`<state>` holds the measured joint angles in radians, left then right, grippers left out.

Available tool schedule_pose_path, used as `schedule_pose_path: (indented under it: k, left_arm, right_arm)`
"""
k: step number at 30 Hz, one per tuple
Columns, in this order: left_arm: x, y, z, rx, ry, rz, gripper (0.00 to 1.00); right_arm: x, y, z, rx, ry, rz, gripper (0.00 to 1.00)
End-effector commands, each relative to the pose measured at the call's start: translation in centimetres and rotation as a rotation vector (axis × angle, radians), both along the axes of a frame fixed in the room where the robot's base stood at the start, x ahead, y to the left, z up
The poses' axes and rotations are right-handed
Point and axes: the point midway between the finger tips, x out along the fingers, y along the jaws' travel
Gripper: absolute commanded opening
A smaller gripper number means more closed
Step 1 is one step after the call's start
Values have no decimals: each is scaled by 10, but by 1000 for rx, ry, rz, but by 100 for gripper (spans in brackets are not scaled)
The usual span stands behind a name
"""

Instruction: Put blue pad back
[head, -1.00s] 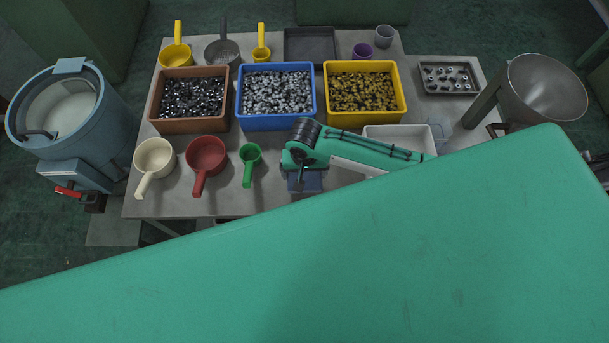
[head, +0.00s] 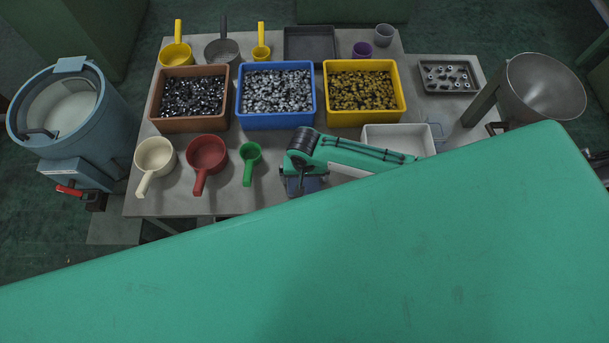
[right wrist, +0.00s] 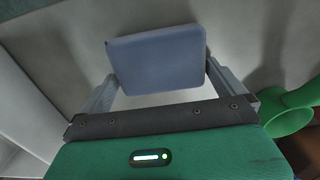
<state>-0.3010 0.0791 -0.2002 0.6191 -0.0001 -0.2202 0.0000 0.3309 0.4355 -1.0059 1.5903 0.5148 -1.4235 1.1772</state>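The blue pad (head: 304,187) is near the front edge of the grey table, at the end of my right arm. In the right wrist view the blue pad (right wrist: 158,60) is a flat blue-grey square with rounded corners. My right gripper (right wrist: 160,72) has one finger at each side edge of the pad and appears shut on it. In the head view my right gripper (head: 303,178) is mostly hidden under its own wrist. Whether the pad touches the table is hard to tell. My left gripper is not in view.
Brown (head: 185,126), blue (head: 277,122) and yellow (head: 366,118) bins of parts stand behind. Cream (head: 154,157), red (head: 206,154) and green (head: 250,153) scoops lie to the left. A white tray (head: 424,137) is beside my arm. A large green surface covers the lower view.

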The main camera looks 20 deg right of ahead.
Motion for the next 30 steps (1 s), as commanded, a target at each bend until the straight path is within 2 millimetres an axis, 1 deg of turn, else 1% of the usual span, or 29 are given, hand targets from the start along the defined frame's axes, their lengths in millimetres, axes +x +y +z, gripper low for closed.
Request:
schedule_pose_path:
  k: [4, 7, 18, 21, 25, 30]
  left_arm:
    - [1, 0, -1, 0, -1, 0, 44]
    - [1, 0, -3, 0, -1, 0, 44]
    - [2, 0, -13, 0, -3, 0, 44]
    - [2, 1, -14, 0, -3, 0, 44]
    - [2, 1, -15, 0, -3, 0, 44]
    - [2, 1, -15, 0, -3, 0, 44]
  right_arm:
    - [1, 0, 6, 1, -1, 0, 100]
    - [1, 1, 19, 3, -2, 1, 100]
    - [1, 0, 94, 2, -4, 1, 100]
    - [1, 1, 109, 3, -2, 0, 100]
    - [0, 0, 120, 2, -1, -1, 100]
    - [0, 0, 123, -1, 1, -1, 100]
